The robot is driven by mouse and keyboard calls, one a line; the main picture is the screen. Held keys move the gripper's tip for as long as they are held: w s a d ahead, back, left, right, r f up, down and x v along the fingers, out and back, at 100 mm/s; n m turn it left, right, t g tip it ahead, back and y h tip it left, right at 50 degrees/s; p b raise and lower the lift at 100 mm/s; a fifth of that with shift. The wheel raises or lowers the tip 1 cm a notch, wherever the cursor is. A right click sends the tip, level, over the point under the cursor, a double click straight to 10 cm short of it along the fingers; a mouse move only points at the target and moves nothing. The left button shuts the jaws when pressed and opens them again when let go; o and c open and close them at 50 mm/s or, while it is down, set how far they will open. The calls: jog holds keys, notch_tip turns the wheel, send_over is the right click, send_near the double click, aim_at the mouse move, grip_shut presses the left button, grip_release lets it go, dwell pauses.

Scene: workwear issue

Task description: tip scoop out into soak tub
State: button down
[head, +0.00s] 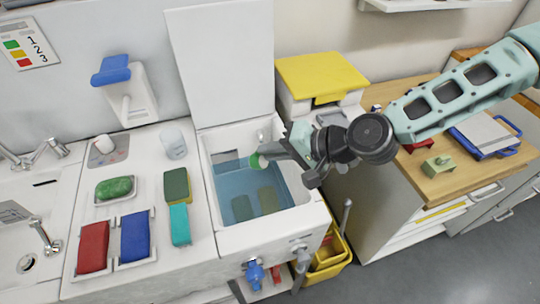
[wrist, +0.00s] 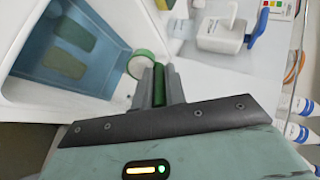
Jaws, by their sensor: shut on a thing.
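The soak tub (head: 262,222) is a white open basin with blue water, its lid raised at the back. Two dark, flat, rectangular shapes show in the water. The tub also shows at the left of the wrist view (wrist: 22,88). My gripper (head: 270,151) is over the tub, shut on the handle of the green scoop (head: 257,161). In the wrist view the green handle lies between the fingers (wrist: 158,88), and the scoop's round green-rimmed cup (wrist: 147,65) looks pale inside. I cannot tell whether anything is in the cup.
Left of the tub are a green and a teal block (head: 179,222), red (head: 93,247) and blue (head: 135,236) pads, green soap (head: 115,188) and a clear cup (head: 173,144). A yellow-lidded bin (head: 320,75) and a wooden counter (head: 455,180) stand to the right.

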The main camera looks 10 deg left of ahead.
jog(key=y+b, duration=0.1)
jog(key=b, duration=0.2)
jog(key=d+f+y+b, duration=0.1)
jog(key=b, duration=0.3)
jog(key=f+y+b, duration=0.1)
jog(key=y+b, duration=0.1)
jog(key=b, duration=0.1)
jog(key=shift+d+f+t, duration=0.25)
jog(key=shift+d+t, duration=0.15)
jog(key=shift+s+r+b, duration=0.1)
jog(key=shift+r+b, duration=0.05)
jog(key=shift+b, duration=0.4)
jog(key=shift+d, duration=0.1)
